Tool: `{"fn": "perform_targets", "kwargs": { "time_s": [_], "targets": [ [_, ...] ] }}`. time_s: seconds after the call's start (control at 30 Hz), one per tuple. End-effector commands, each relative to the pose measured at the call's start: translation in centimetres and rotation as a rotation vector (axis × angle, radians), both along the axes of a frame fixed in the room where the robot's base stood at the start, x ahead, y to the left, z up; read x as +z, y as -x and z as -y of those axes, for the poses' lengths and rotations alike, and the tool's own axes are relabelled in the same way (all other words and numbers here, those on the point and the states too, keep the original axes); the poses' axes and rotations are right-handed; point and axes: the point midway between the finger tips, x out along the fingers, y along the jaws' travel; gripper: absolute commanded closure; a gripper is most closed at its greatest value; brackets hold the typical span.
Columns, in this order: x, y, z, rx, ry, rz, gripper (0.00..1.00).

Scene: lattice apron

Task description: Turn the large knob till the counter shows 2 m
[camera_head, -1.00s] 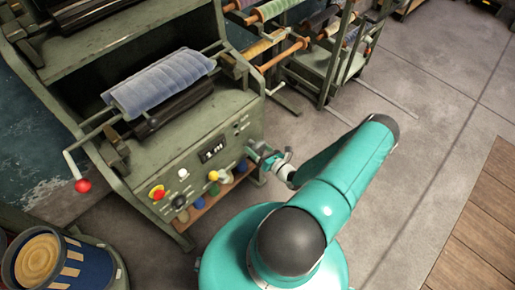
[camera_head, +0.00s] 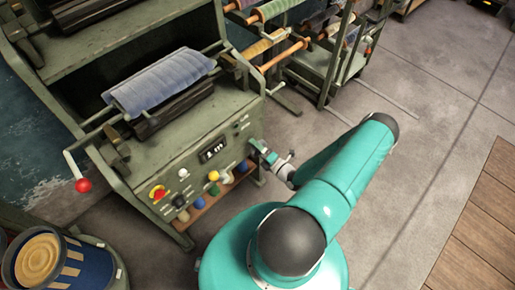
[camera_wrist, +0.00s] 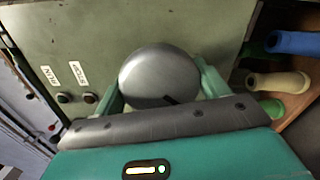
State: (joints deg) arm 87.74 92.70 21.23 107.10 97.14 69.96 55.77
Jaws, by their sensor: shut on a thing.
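The large knob (camera_wrist: 158,74) is a round, smooth grey disc with a dark mark near its lower edge. My gripper (camera_wrist: 162,88) is shut on it, with one green finger on each side. In the head view my gripper (camera_head: 259,148) is at the right end of the machine's front panel, and the knob is mostly hidden there. The counter (camera_head: 212,149) is a small dark display with light characters on that panel. It seems to read 1 m, but the digit is too small to be sure.
The green machine (camera_head: 135,170) carries a blue fabric roll (camera_head: 160,80) and a red-handled crank (camera_head: 83,184). Panel buttons (camera_head: 158,192) are left of the counter. Coloured spools (camera_wrist: 275,82) are close right of my gripper. The floor (camera_head: 430,120) at right is clear.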

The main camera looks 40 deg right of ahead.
Motion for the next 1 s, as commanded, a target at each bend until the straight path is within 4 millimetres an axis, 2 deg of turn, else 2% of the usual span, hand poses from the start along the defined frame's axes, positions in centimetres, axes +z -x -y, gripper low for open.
{"fn": "perform_targets", "kwargs": {
  "time_s": [0.3,0.73,0.77,0.83,1.0],
  "targets": [
    [0.07,-0.03,0.02,-0.001,-0.092,-0.001,0.49],
    [0.07,-0.03,0.03,-0.001,-0.100,-0.002,0.49],
    [0.07,-0.03,0.03,-0.001,-0.100,-0.002,0.20],
    [0.06,-0.03,0.03,-0.001,-0.100,-0.002,0.06],
    [0.04,-0.01,0.02,-0.001,-0.100,-0.002,0.04]
  ]
}}
